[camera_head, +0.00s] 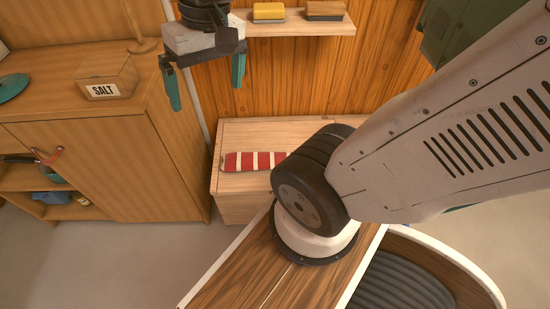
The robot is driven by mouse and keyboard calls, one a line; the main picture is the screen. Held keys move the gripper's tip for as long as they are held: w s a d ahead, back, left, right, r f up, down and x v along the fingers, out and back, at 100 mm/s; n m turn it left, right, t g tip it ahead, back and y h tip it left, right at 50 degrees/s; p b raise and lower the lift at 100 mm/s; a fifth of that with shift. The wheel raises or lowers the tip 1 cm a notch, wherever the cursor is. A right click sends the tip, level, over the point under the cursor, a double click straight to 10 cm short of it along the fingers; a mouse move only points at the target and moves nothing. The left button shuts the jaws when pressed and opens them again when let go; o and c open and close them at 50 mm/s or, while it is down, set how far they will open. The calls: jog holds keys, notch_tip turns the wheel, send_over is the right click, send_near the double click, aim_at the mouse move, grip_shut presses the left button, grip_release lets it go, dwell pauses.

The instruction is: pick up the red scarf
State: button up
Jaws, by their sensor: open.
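The red scarf (247,161), with white stripes, lies flat on the light wooden chest (238,134) in the middle of the head view. Its right end meets the edge of my dark arm joint in the picture, so part of it may be hidden. My gripper (205,92) hangs with its teal fingers pointing down, above and to the left of the scarf in the picture. The fingers are wide apart with nothing between them.
A wooden cabinet (150,165) stands at the left, with a salt box (105,75) on top and open shelves below. A wall shelf (290,24) holds a yellow sponge (268,11) and a brown block (325,10). My arm covers much of the right side.

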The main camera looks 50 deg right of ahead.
jog(key=w+d+f+m+y, duration=0.2)
jog(key=w+d+f+m, duration=0.25)
jog(key=w, duration=0.45)
jog(key=w+d+f+m+t+y, duration=0.1)
jog(key=w+d+f+m+t, duration=0.1)
jog(key=w+d+f+m, duration=0.75)
jog(key=m+h, duration=0.2)
jog(key=m, duration=1)
send_over(281, 158)
jog(key=s+d, duration=0.1)
jog(key=d, duration=0.1)
jog(key=shift+t, duration=0.3)
notch_tip(281, 158, down, 38)
jog(key=shift+d+f, duration=0.1)
jog(key=shift+d, duration=0.05)
jog(key=x, duration=0.5)
jog(key=s+x, duration=0.1)
jog(key=x, duration=0.2)
jog(key=shift+s+a+f, duration=0.1)
jog(key=shift+a, duration=0.1)
